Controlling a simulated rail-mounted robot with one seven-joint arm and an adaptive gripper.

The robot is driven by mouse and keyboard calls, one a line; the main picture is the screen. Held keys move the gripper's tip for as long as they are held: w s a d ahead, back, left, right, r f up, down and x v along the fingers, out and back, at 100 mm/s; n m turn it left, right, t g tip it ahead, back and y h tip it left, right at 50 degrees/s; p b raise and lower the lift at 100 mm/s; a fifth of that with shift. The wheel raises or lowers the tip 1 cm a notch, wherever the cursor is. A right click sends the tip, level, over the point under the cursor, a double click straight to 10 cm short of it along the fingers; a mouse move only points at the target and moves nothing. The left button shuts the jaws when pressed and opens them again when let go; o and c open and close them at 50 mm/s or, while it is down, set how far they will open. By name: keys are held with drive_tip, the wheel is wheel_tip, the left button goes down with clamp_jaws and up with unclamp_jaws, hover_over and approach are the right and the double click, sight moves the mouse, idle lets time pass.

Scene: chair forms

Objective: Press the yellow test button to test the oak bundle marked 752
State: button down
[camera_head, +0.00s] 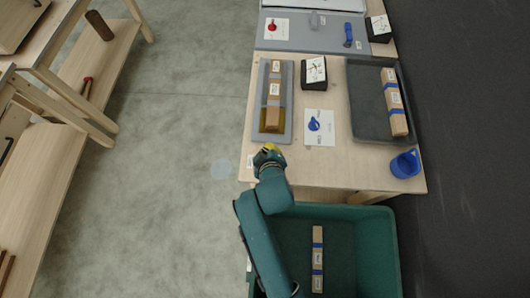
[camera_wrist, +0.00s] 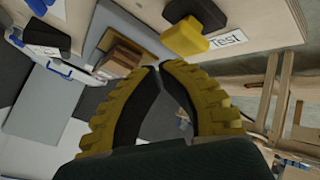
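Contact with the button is not visible. In the head view, my gripper (camera_head: 268,150) is at the table's front edge and the button cannot be made out. A wooden bundle (camera_head: 274,90) lies on a grey fixture (camera_head: 287,125) behind it. Its number is too small to read.
Another bundle (camera_head: 394,103) lies in a dark tray (camera_head: 362,125), and one (camera_head: 317,260) in the green crate (camera_head: 378,235) below the table. Wooden shelving (camera_head: 60,100) stands left.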

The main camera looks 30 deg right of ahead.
wheel_tip(320, 180, up, 5)
drive_tip(key=p, duration=0.5)
drive_tip(key=shift+f, duration=0.1)
idle(0.6)
